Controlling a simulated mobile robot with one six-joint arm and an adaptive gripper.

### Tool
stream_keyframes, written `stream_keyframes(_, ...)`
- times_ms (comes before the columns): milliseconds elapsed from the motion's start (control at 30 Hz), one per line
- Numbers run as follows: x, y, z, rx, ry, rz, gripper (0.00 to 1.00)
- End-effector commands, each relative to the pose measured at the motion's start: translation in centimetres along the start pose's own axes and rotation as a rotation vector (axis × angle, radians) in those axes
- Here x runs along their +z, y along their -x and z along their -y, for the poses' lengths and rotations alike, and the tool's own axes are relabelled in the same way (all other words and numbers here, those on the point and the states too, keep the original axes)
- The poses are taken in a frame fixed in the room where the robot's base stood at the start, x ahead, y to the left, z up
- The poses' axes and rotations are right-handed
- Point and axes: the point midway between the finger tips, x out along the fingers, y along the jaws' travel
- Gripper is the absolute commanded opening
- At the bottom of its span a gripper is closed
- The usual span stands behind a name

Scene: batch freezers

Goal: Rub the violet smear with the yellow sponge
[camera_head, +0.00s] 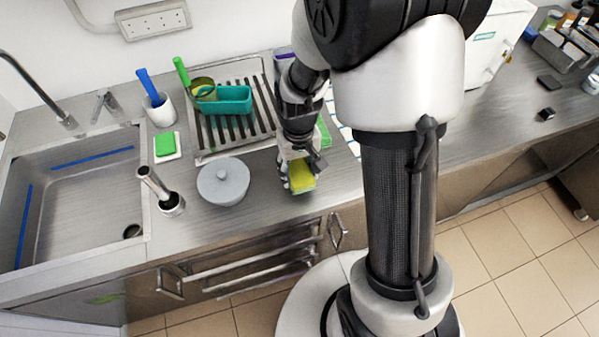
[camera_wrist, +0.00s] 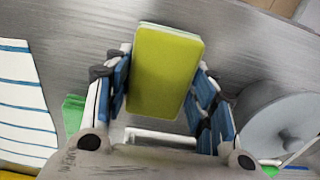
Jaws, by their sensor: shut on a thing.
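The yellow sponge (camera_head: 302,178) is a small upright block between the fingers of my gripper (camera_head: 297,172), near the front edge of the steel counter. In the wrist view the sponge (camera_wrist: 167,70) sits between the blue finger pads of my gripper (camera_wrist: 163,95), which is shut on it. I cannot tell whether its underside touches the counter. I see no violet smear in either view; the sponge and my arm hide part of the counter.
A green sponge (camera_head: 165,144) lies on a white dish. A drying rack (camera_head: 205,152) holds a teal container (camera_head: 226,101). A striped cloth (camera_wrist: 22,110) and a green item (camera_wrist: 73,112) lie close by. The sink (camera_head: 80,195) is far left.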

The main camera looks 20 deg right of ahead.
Motion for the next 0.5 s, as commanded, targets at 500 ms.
stream_keyframes(500,-0.8,4.2,0.0,0.000,0.000,0.000,0.29)
